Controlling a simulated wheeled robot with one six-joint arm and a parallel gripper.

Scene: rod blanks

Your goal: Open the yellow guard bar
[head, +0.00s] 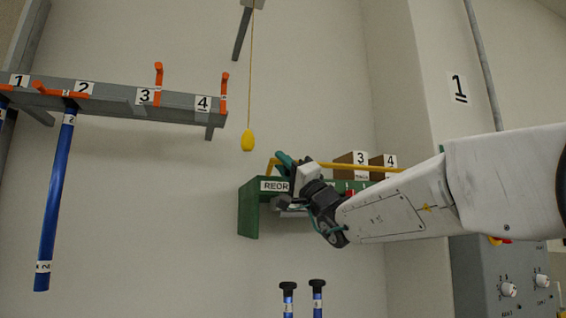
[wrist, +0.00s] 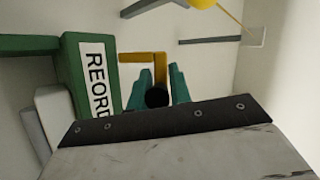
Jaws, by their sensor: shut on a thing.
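The yellow guard bar (head: 345,166) runs roughly level along the top of the green shelf (head: 249,209), with a bent end at the left. My gripper (head: 288,161) is at the bar's left part and is shut on it. In the wrist view the bar (wrist: 143,57) shows as a yellow corner whose one leg runs down between my teal fingers (wrist: 157,84). The exact contact is partly hidden by the fingers and wrist. The shelf's white label, reading "REOR" before it is cut off, is just below the bar.
Brown boxes 3 (head: 343,158) and 4 (head: 377,160) stand behind the bar. A yellow pull knob (head: 248,141) hangs on a cord above left. A grey rack (head: 185,105) with orange hooks holds blue rods at left. A grey control panel (head: 478,275) is at lower right.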

